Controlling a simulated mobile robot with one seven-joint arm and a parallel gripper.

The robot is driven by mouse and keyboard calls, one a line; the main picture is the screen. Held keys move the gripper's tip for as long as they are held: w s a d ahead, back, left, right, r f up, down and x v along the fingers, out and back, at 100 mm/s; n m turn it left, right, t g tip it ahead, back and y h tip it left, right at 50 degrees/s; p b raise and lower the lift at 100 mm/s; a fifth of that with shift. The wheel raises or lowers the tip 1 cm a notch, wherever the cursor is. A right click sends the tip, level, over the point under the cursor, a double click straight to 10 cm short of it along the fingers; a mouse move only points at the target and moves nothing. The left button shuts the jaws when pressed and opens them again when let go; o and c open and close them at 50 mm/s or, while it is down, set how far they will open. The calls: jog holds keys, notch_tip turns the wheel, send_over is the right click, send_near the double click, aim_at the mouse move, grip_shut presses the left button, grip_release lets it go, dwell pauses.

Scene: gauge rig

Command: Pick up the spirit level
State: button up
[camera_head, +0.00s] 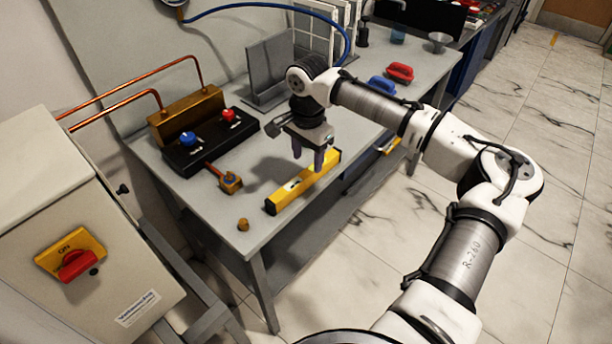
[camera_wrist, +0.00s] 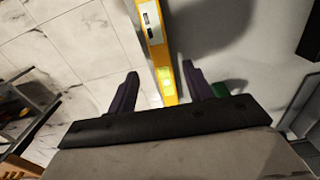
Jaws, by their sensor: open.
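The spirit level (camera_head: 290,194) is a yellow bar lying on the grey workbench along its front edge. In the wrist view the spirit level (camera_wrist: 156,45) runs from the top of the picture down between my fingers, with its yellow-green vial near them. My gripper (camera_head: 308,160) is open and points down over the bar's far half in the head view. In the wrist view my gripper (camera_wrist: 160,88) has one dark finger on each side of the bar, with gaps between. I cannot tell how high the fingertips are above the bench.
On the grey workbench (camera_head: 215,215), a black manifold (camera_head: 208,143) with blue and red knobs stands left of the level. A brass fitting (camera_head: 230,182) and a small brass piece (camera_head: 243,224) lie nearby. Red (camera_head: 400,72) and blue (camera_head: 382,86) objects lie farther back.

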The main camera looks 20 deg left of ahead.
aim_at(306, 174)
jog(key=shift+s+a+f+p, duration=0.1)
jog(key=shift+f+p, duration=0.45)
jog(key=shift+f, duration=1.15)
jog(key=shift+s+f+p, duration=0.1)
jog(key=shift+f+p, duration=0.45)
jog(key=shift+f, duration=1.1)
jog(key=shift+c, duration=0.4)
grip_shut()
jog(key=shift+r, duration=0.15)
